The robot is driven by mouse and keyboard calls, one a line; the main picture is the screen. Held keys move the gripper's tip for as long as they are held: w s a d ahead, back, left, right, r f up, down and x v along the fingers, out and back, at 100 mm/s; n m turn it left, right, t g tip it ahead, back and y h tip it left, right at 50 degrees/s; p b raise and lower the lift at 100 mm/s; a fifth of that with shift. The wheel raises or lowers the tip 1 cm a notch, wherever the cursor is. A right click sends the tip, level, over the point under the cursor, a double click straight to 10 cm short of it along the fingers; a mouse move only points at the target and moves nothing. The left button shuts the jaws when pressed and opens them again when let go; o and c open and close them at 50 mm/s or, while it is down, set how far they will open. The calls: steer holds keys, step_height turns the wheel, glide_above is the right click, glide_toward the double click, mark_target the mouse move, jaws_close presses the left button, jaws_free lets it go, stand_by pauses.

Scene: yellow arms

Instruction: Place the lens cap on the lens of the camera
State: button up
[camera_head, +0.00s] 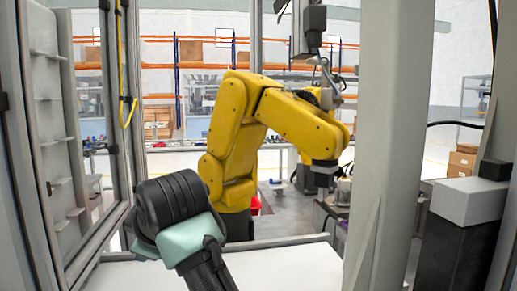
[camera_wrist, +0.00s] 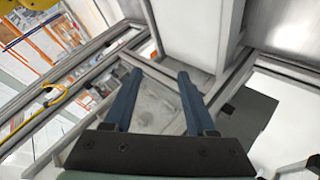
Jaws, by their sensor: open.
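My gripper (camera_wrist: 158,74) shows in the wrist view with its two blue fingers spread apart. Nothing is between them. A metal frame and pale panels lie beyond the fingertips. I cannot make out a lens cap, or a camera with a lens, in either view. A black and teal part of my own arm fills the lower left of the head view, and my fingers cannot be seen there.
A white tabletop (camera_head: 285,268) lies in front, its visible part bare. A yellow robot arm (camera_head: 235,135) stands behind it. A thick pale post (camera_head: 385,150) rises at right, beside a black cabinet with a grey top (camera_head: 468,200). A framed glass panel (camera_head: 92,110) stands at left.

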steer(key=s+d+r+m+t+y, duration=0.1)
steer(key=s+d+r+m+t, duration=0.15)
steer(key=r, duration=0.35)
steer(key=s+d+r+m+t+y, duration=0.1)
steer(key=s+r+m+t, duration=0.1)
steer(key=r+t, duration=0.25)
steer(key=s+d+r+m+t+y, duration=0.1)
steer(key=s+r+m+t, duration=0.15)
steer(key=r, duration=0.45)
steer(key=s+d+r+m+t+h, duration=0.3)
steer(key=s+d+m+t+h, duration=0.1)
steer(key=s+d, duration=0.3)
steer(key=s+d+r+m+t+h, duration=0.4)
steer(key=s+d+m+t+h, duration=0.1)
steer(key=s+d+m, duration=0.1)
steer(key=shift+s+d+r+m, duration=0.25)
steer(key=shift+s+d+m, duration=0.15)
steer(key=shift+s+d, duration=0.45)
steer(key=shift+w, duration=0.1)
